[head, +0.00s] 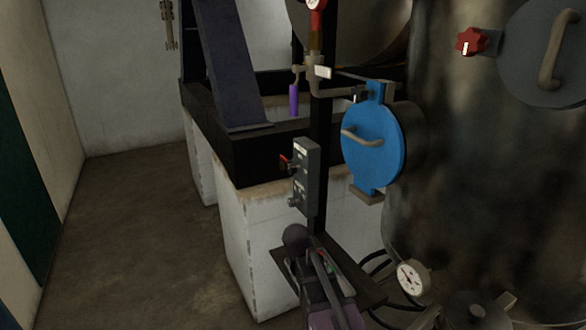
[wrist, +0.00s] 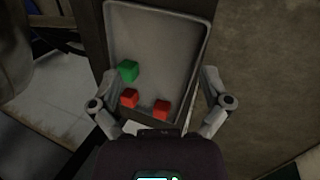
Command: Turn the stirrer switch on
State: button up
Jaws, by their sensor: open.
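A grey control box (head: 306,178) is fixed to a dark upright post in the head view. A small red-tipped switch (head: 286,162) sticks out of its left face, with a grey knob (head: 292,202) lower down. The box's labels are too small to read, so I cannot confirm which is the stirrer switch. In the wrist view my gripper (wrist: 160,78) is open, its two fingers spread wide over a grey tray (wrist: 165,40), with nothing between them. In the head view my dark arm shows below the box; its fingers are hard to make out. The wrist view does not show the switch.
The tray holds a green cube (wrist: 128,71) and two red cubes (wrist: 161,110). A blue round hatch (head: 372,150), a red knob (head: 470,41) and a dial gauge (head: 411,277) stand right of the box. Open floor (head: 130,220) lies to the left.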

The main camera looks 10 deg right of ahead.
jog(key=w+r+n+t+h, duration=0.1)
jog(key=w+r+n+h, duration=0.3)
jog(key=w, duration=0.8)
jog(key=n+t+h+p, duration=0.2)
jog(key=n+t+h, duration=0.2)
jog(key=n+h, duration=0.55)
send_near(289, 169)
jog(key=a, duration=0.2)
jog(key=shift+s+d+r+n+y, duration=0.1)
jog(key=shift+s+r+n+y, duration=0.2)
jog(key=shift+s+n, duration=0.1)
jog(key=shift+d, duration=0.2)
jog(key=x, duration=1.3)
jog(key=shift+w+d, duration=0.2)
